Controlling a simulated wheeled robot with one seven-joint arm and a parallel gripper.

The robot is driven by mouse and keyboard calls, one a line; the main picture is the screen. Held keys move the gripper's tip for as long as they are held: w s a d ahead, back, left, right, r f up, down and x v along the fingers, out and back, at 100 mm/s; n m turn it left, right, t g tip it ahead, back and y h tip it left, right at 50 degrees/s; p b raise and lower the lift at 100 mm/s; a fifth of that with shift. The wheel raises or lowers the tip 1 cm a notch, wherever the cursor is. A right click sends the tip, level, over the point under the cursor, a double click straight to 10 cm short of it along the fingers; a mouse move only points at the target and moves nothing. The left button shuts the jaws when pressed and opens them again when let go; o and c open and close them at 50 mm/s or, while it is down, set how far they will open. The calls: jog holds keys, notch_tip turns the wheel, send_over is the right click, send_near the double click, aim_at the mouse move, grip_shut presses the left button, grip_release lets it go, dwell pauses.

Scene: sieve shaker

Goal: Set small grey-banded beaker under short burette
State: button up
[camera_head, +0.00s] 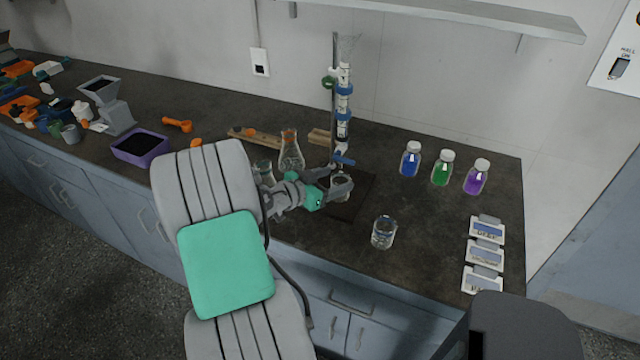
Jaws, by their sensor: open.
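A burette (344,100) with blue clamps stands upright on a stand, its blue stopcock (342,159) low down. The stand's dark base (362,188) lies on the bench. A small clear beaker (342,190) is below the burette's tip, over the base; its band is too small to make out. My gripper (336,188) is open at this beaker, with its fingers beside it; whether they touch is unclear. My gripper hides part of the beaker's left side.
Another clear beaker (384,232) stands to the right, near the front edge. An orange-banded flask (290,152) and a glass vessel (263,172) are behind my arm. Blue (410,160), green (442,168) and purple (476,178) bottles stand right. White labelled devices (484,254) line the right edge.

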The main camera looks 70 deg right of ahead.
jog(key=b+v, duration=0.1)
jog(key=v, duration=1)
jog(key=w+a+f+n+t+y, duration=0.25)
jog(key=w+a+n+t, duration=0.2)
jog(key=w+a, duration=0.35)
jog(key=w+a+f+n+t+y, duration=0.25)
jog(key=w+a+n+t, duration=0.2)
jog(key=w+a, duration=0.4)
jog(key=a+r+n+y, duration=0.1)
jog(key=a+n+y, duration=0.3)
jog(key=a, duration=0.9)
jog(key=a+r+n+t+y, duration=0.1)
jog(key=a+r+n+y, duration=0.1)
jog(key=a+n, duration=0.8)
jog(key=a+y, duration=0.1)
jog(key=a, duration=0.2)
jog(key=shift+s+a+n+y, duration=0.15)
jog(key=shift+s+n+y, duration=0.05)
jog(key=shift+n+y, duration=0.2)
